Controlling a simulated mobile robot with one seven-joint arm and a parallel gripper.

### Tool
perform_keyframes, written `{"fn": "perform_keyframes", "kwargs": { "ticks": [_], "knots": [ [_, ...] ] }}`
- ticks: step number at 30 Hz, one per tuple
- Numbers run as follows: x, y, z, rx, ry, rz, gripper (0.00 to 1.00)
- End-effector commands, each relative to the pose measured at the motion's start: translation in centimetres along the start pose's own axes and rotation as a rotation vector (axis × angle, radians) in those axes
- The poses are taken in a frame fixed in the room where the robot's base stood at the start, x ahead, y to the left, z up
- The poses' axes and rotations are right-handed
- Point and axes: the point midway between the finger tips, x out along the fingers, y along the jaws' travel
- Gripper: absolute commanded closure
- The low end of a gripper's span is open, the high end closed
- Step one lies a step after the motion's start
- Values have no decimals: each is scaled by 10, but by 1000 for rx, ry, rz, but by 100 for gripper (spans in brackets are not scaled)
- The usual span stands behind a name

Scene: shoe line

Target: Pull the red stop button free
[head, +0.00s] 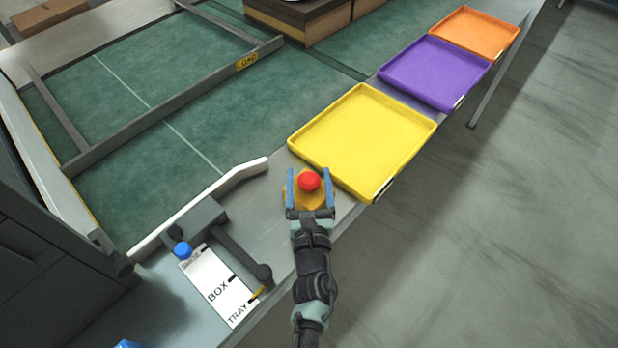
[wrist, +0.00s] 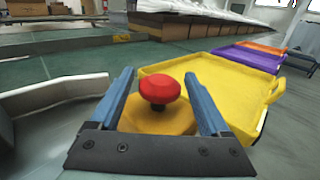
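The red stop button (head: 309,181) is a mushroom-shaped knob on a yellow base (head: 290,196) at the front edge of the line. In the wrist view the red button (wrist: 160,88) stands upright above its yellow base (wrist: 150,121). My gripper (head: 310,176) is open, with one blue finger on each side of the button. In the wrist view my gripper's fingers (wrist: 165,90) show a gap to the knob on both sides. The finger tips reach about level with the knob; I cannot tell their exact depth.
A yellow tray (head: 432,130) lies just beyond the button, with a purple tray (head: 435,72) and an orange tray (head: 475,33) farther along. To the left are a white guide bar (head: 200,205), a lever with a blue knob (head: 183,250) and a BOX/TRAY label plate (head: 217,285). Floor lies open at right.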

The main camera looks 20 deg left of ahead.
Motion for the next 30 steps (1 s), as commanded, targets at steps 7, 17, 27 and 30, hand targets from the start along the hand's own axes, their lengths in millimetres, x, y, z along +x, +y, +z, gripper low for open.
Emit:
{"fn": "perform_keyframes", "kwargs": {
  "ticks": [7,17,27,30],
  "knots": [
    [0,0,0,0,0,0,66],
    [0,0,0,0,0,0,100],
    [0,0,17,-1,-2,0,100],
    [0,0,17,0,-1,0,100]
  ]
}}
